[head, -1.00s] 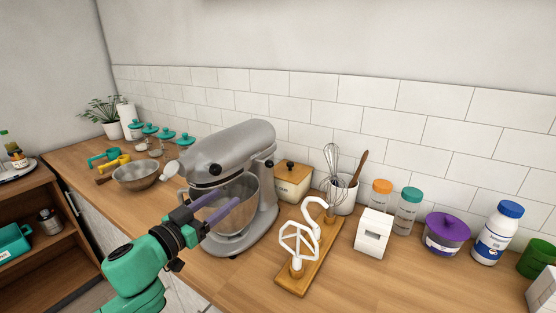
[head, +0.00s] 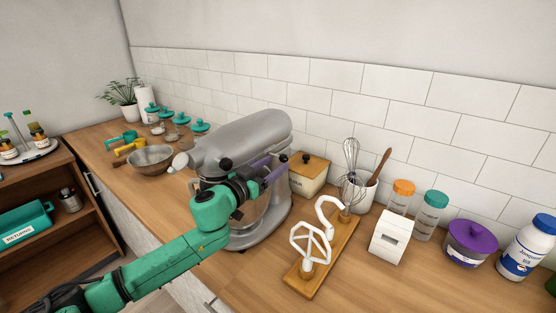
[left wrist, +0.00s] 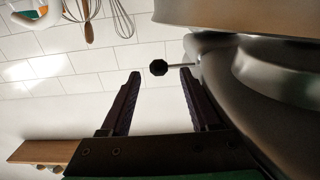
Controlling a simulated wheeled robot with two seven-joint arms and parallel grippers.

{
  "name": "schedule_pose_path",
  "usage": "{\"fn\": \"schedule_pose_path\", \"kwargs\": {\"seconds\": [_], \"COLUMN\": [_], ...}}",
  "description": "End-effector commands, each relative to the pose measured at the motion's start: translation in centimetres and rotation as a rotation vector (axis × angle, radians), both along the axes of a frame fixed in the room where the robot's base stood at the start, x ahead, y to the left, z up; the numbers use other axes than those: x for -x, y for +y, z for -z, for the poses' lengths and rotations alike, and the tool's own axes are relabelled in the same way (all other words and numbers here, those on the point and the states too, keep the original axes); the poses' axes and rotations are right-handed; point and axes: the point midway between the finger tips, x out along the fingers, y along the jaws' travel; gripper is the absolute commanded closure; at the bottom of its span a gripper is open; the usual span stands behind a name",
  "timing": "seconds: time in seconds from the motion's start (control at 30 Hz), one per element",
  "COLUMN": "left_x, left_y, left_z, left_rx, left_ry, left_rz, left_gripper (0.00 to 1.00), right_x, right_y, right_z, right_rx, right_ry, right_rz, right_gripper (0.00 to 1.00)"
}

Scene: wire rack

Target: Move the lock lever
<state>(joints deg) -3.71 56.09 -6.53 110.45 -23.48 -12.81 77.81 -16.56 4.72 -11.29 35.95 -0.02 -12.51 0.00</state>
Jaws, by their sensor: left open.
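The grey stand mixer (head: 245,138) stands on the wooden counter with its bowl under the head. The lock lever (left wrist: 158,67) shows in the left wrist view as a black knob on a thin metal rod sticking out from the mixer's side. My left gripper (head: 270,169) is at the near side of the mixer, by the rear of its head. In the left wrist view the left gripper (left wrist: 160,76) is open, with one dark finger on each side of the knob, which lies about level with the fingertips. I cannot tell whether a finger touches the rod. The right gripper is not in view.
A white block (head: 390,237) and several jars stand farther right. A metal bowl (head: 150,160) is at left.

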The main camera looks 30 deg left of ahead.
Motion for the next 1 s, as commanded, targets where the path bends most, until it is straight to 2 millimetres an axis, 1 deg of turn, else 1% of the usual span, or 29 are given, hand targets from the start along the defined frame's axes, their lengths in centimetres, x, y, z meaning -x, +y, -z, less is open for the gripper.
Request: {"fn": "schedule_pose_path", "kwargs": {"seconds": [0.03, 0.1, 0.2, 0.47, 0.5, 0.57, 0.6, 0.63, 0.67, 1.0], "left_x": [-0.8, -1.6, -2.3, -2.6, -2.6, -2.6, -2.6, -2.6, -2.6, -2.5], "left_y": [0.0, -0.1, -0.3, -0.4, -0.4, -0.4, -0.4, -0.4, -0.4, -0.4], "left_z": [-0.4, -0.3, -0.2, 0.0, 0.0, 0.0, 0.0, 0.0, 0.0, 0.0], "left_rx": [0.004, 0.005, 0.002, 0.001, 0.001, 0.001, 0.001, 0.001, 0.001, 0.001], "left_ry": [-0.002, -0.001, -0.002, 0.000, 0.000, 0.000, 0.000, 0.000, 0.000, 0.000], "left_rz": [-0.003, -0.003, 0.000, 0.001, 0.001, 0.001, 0.001, 0.001, 0.001, 0.001], "left_gripper": [0.38, 0.38, 0.38, 0.38, 0.41, 0.64, 0.80, 0.91, 1.00, 1.00], "right_x": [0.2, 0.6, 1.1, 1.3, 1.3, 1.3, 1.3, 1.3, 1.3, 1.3], "right_y": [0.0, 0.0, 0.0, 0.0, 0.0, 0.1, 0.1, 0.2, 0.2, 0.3], "right_z": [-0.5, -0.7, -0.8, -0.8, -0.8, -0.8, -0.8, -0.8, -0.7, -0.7], "right_rx": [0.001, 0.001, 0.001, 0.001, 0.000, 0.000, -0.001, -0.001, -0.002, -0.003], "right_ry": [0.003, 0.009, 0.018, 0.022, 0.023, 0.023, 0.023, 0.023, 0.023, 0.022], "right_rz": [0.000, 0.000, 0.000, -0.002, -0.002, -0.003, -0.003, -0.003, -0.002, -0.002], "right_gripper": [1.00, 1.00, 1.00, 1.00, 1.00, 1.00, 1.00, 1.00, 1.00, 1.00]}}
